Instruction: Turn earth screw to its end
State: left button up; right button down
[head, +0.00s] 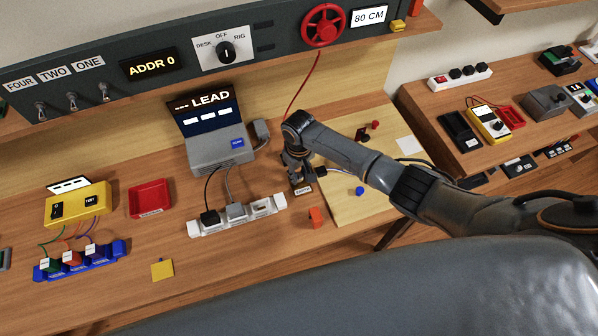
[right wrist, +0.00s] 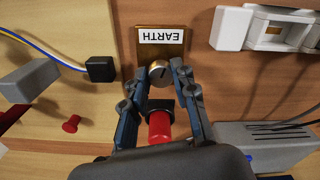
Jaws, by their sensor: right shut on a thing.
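The earth screw (right wrist: 159,73) is a round brass head with a dark slot, in front of a brass plate (right wrist: 145,55) with a white EARTH label. My right gripper (right wrist: 159,72) has a fingertip on each side of the screw head and is shut on it. In the head view my right gripper (head: 299,178) points down at the plate, whose small label (head: 303,190) shows below it; the screw is hidden there. My left gripper is not in view.
A red and black post (right wrist: 160,124) stands between my right fingers, near the palm. A white socket strip (head: 238,214) and grey LEAD device (head: 220,152) are to the left in the head view. An orange block (head: 315,217) and blue knob (head: 359,190) are nearby.

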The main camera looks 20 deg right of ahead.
aim_at(299, 176)
jog(key=c, duration=1.1)
grip_release()
jog(key=shift+o, duration=0.2)
jog(key=shift+r, duration=0.1)
notch_tip(299, 176, up, 12)
